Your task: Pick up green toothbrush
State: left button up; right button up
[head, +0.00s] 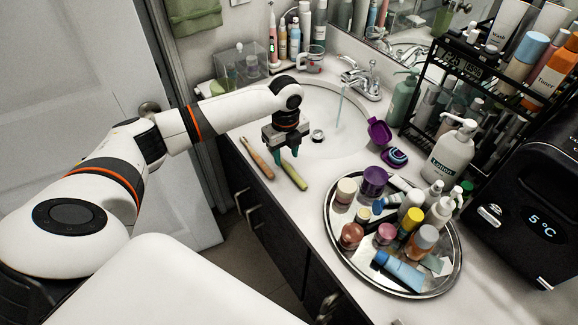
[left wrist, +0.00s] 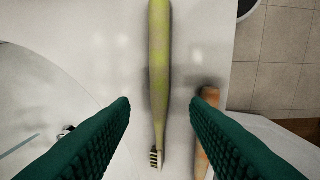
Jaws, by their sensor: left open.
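The green toothbrush (head: 295,175) lies on the white counter in front of the sink. In the left wrist view the green toothbrush (left wrist: 159,70) runs down the middle, with its dark-bristled head at the bottom. My left gripper (head: 288,154) points down just above it, over its far end. In the left wrist view the two green fingers of my left gripper (left wrist: 160,108) are apart, one on each side of the toothbrush, with nothing held. I cannot tell the exact height between fingertips and counter. My right gripper is not in view.
An orange-brown toothbrush (head: 257,158) lies close beside the green one; part of it shows by the right finger (left wrist: 208,95). The sink basin (head: 345,140) is behind. A round tray (head: 333,235) of bottles and jars stands to the right. The counter's front edge is near.

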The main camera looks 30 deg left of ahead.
aim_at(286, 164)
pick_arm(q)
notch_tip(286, 164, down, 2)
jog(key=shift+a+f, duration=0.1)
jog(key=shift+f, duration=0.55)
grip_shut()
pick_arm(e)
jog(key=shift+s+d+r, duration=0.15)
jog(key=shift+s+r, duration=0.25)
jog(key=shift+s, duration=0.05)
